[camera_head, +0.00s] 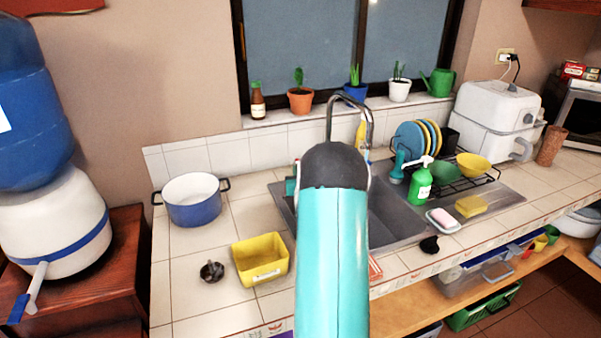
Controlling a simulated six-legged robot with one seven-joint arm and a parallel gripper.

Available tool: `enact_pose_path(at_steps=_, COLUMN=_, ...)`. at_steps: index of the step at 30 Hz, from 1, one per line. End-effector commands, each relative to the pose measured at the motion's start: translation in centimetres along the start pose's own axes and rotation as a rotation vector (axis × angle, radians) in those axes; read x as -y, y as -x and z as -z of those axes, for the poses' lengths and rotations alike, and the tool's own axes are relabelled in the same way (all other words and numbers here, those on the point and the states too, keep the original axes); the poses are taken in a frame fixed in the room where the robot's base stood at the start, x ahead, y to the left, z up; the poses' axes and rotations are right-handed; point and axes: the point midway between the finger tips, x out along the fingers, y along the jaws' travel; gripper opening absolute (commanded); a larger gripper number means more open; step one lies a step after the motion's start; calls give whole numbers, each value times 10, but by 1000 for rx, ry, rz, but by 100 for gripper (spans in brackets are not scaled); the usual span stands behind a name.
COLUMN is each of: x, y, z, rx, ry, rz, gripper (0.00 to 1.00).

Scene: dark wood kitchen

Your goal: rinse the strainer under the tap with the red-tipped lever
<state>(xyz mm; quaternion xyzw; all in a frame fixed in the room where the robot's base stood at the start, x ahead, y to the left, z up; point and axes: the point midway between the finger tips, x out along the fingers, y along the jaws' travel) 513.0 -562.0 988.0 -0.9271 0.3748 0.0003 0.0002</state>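A small dark metal piece (212,271) that looks like the strainer lies on the tiled counter at left, beside a yellow tub. A curved metal tap (370,108) rises behind the sink (398,215). Its lever and any red tip are not visible; my arm covers the tap's lower part and the middle of the sink. My turquoise arm link with its dark rounded joint fills the centre. My gripper is not visible, so what it holds cannot be seen.
The yellow tub (260,259) and a blue pot (192,199) stand left of the sink. A green soap bottle (420,183), dish rack, pink soap on a dish and yellow sponge (470,206) crowd the right. A water dispenser (55,225) with a blue-tipped lever stands far left.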

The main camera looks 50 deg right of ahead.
Motion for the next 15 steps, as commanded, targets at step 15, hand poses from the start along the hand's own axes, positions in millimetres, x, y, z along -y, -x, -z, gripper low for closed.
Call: enact_pose_path(at_steps=15, x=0, y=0, z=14, rx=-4, ry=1, rz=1, gripper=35)
